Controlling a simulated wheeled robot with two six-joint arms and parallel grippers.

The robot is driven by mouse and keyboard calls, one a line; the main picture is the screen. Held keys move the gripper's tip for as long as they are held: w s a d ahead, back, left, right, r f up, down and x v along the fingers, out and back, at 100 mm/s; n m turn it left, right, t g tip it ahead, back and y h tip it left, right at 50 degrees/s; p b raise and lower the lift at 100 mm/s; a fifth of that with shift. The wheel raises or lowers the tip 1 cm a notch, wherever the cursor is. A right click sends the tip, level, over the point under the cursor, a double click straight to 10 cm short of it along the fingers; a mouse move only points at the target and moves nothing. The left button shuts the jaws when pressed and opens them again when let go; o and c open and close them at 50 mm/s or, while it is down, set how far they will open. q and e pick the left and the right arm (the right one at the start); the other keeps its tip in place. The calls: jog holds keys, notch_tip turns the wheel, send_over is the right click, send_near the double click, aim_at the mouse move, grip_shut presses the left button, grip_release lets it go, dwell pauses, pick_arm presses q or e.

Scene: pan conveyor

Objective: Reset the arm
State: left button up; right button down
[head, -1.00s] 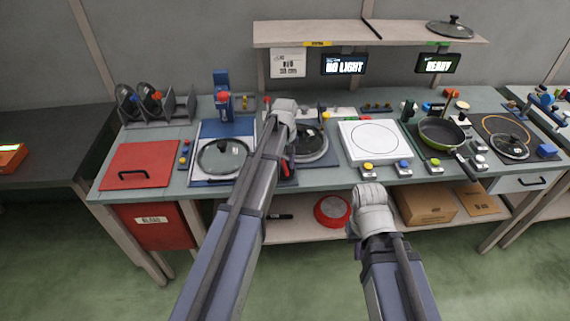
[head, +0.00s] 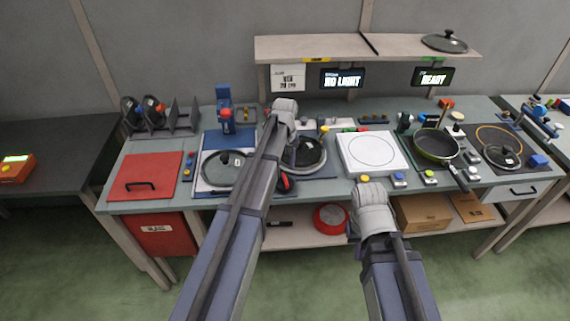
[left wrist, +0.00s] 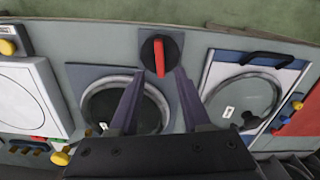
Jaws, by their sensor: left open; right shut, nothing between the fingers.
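My left arm reaches up over the middle of the bench in the head view, its wrist (head: 285,112) above the black round plate; its fingers are hidden there. In the left wrist view my left gripper (left wrist: 159,72) is open and empty, its two dark fingers pointing toward the bench's front edge. A black dial with a red bar (left wrist: 160,58) shows beyond and between the fingertips; I cannot tell the distance. My right arm's wrist (head: 372,205) is in front of the bench edge. Its gripper is mostly hidden, shut with nothing visibly held.
A white square plate (head: 372,153), a green pan (head: 436,146) and a red panel (head: 145,176) lie on the bench. A shelf (head: 340,47) hangs behind. Free floor is in front.

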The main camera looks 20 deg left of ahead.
pick_arm(q)
jog(key=shift+r+p, duration=0.3)
jog(key=shift+r, duration=0.4)
pick_arm(e)
jog(key=shift+r, duration=0.65)
pick_arm(q)
jog(key=shift+f, duration=0.1)
